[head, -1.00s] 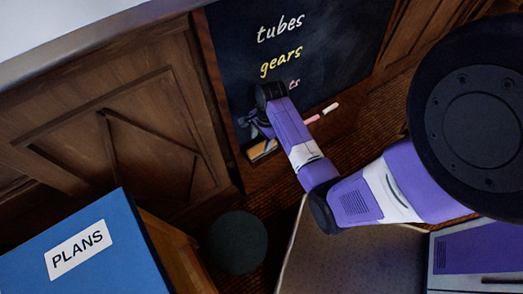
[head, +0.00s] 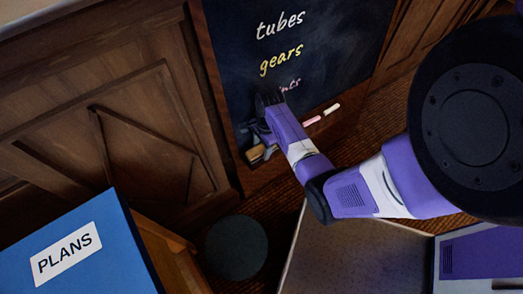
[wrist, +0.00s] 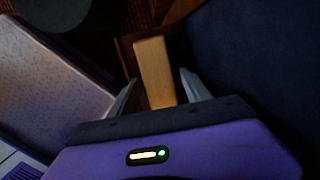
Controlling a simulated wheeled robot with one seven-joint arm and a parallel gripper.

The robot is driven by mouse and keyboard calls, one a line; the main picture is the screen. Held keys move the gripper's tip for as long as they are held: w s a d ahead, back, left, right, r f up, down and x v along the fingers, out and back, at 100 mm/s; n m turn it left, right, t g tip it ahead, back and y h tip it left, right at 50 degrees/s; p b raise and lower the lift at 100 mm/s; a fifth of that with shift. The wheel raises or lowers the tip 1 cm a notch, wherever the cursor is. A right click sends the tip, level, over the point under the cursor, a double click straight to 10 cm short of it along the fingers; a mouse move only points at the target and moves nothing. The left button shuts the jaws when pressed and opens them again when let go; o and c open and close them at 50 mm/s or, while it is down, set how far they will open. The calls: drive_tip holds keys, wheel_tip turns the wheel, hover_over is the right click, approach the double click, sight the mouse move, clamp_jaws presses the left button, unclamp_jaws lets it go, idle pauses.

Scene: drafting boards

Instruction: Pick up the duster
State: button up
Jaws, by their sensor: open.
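The duster (head: 254,153) is a small block with a tan wooden top, lying on the chalk ledge at the lower left of the chalkboard in the head view. In the wrist view the duster (wrist: 155,72) stretches away from me, its near end between my fingers. My gripper (head: 262,138) is at the ledge by the duster, partly hidden by my wrist. In the wrist view my gripper (wrist: 156,86) is open, with one finger on each side of the duster and dark gaps showing between.
The chalkboard (head: 235,60) rises close beside my gripper. Pink chalk (head: 312,121) and white chalk (head: 332,109) lie further right on the ledge. A round dark stool (head: 236,248), a pale board (head: 330,260) and a blue PLANS box (head: 100,275) stand in front.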

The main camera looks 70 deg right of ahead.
sight(261, 148)
drive_tip(key=shift+c, duration=0.5)
drive_tip(key=c, duration=1.1)
wheel_tip(261, 148, up, 20)
drive_tip(key=p, duration=0.5)
